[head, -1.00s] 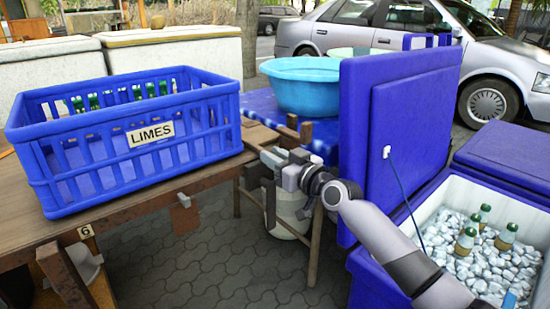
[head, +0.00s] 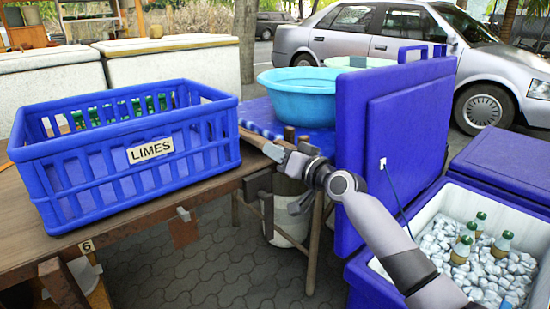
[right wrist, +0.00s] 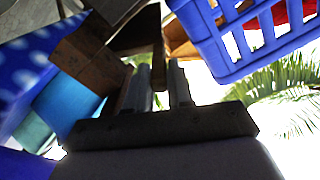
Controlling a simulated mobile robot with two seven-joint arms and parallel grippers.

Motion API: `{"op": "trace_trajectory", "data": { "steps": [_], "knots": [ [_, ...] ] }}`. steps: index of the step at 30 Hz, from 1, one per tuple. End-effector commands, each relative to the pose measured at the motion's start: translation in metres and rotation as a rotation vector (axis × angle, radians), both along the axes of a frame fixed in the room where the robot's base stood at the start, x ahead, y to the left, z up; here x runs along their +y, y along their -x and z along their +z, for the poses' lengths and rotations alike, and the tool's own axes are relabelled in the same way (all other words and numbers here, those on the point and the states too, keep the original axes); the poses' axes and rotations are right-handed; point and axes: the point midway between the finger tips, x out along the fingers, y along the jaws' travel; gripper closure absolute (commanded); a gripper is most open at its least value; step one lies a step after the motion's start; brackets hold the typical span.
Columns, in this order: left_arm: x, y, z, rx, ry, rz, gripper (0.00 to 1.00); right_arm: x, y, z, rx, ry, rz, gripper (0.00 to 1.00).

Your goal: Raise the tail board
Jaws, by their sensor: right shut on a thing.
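The wooden cart top (head: 120,218) carries a blue crate and has a brown wooden board (head: 256,139) at its right end, which I take for the tail board. The board shows as a narrow strip beyond the crate, nearly edge-on. My right gripper (head: 270,149) is at this strip, shut on its wood. In the right wrist view, my two grey fingers (right wrist: 158,88) reach up to dark wooden pieces (right wrist: 135,32). The exact contact is in shadow and partly hidden. My left gripper is not in view.
The raised blue cooler lid (head: 400,140) stands close right. A cooler of ice and bottles (head: 440,215) is at lower right.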

Motion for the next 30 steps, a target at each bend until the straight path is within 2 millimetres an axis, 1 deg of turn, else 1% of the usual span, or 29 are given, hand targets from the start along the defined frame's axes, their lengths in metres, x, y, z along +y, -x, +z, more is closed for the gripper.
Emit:
{"op": "trace_trajectory", "data": {
  "steps": [1,9,24,25,27,30],
  "knots": [
    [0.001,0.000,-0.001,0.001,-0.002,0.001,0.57,-0.003,-0.002,0.004,0.011,-0.023,-0.003,1.00],
    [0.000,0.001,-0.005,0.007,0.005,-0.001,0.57,-0.009,-0.006,0.013,0.007,-0.021,-0.005,1.00],
    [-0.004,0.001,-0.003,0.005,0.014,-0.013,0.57,-0.012,-0.007,0.015,0.004,-0.019,-0.010,1.00],
    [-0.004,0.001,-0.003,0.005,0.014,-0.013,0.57,-0.012,-0.007,0.015,0.003,-0.019,-0.010,0.75],
    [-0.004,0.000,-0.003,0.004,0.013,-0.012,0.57,-0.012,-0.007,0.014,0.005,-0.018,-0.009,0.57],
    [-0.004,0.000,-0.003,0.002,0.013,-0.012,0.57,-0.011,-0.007,0.014,0.007,-0.018,-0.008,0.57]
  ]
}}
